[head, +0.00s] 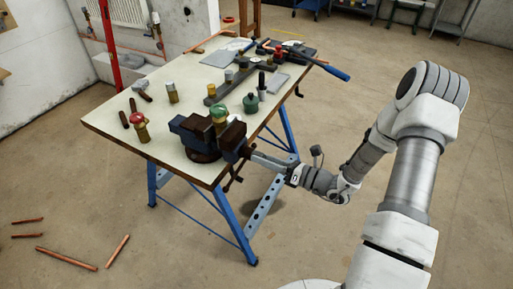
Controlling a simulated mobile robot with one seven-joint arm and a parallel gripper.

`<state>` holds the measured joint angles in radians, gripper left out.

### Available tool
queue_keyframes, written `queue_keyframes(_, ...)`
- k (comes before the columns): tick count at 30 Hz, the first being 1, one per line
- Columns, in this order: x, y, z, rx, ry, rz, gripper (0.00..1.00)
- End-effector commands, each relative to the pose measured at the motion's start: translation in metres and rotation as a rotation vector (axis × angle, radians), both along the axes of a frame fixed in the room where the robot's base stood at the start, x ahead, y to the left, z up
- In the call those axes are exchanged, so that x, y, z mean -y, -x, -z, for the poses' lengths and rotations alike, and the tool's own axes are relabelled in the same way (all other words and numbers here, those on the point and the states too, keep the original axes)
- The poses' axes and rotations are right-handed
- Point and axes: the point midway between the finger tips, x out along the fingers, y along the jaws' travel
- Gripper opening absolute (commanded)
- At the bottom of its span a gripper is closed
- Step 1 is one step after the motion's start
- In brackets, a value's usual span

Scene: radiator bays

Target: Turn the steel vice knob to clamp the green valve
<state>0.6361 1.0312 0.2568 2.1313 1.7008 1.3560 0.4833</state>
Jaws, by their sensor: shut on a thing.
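The blue vice (188,130) stands on the near right corner of the workbench, its dark brown jaw parts facing right. The green valve (219,112) with a brass-coloured body sits upright at the vice jaws; whether both jaws touch it is too small to tell. My gripper (252,155) reaches in from the right at the front of the vice and is shut on the steel vice knob, which its fingers mostly hide. A dark bar (234,178) hangs at the vice front, just below my gripper.
The workbench (110,120) has blue legs. A red-topped valve (140,127), a hammer (141,90), a green pot (250,103) and several other tools lie on it. Copper pipes (66,258) lie on the floor at lower left.

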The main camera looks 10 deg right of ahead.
Motion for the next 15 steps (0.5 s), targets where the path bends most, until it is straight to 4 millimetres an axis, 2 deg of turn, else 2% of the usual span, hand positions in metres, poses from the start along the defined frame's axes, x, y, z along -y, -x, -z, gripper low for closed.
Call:
queue_keyframes(6, 0.0026, 0.0029, 0.0013, -0.212, -0.139, 0.005, 0.00)
queue_keyframes(15, 0.0029, 0.0021, 0.0045, -0.260, -0.175, 0.005, 0.00)
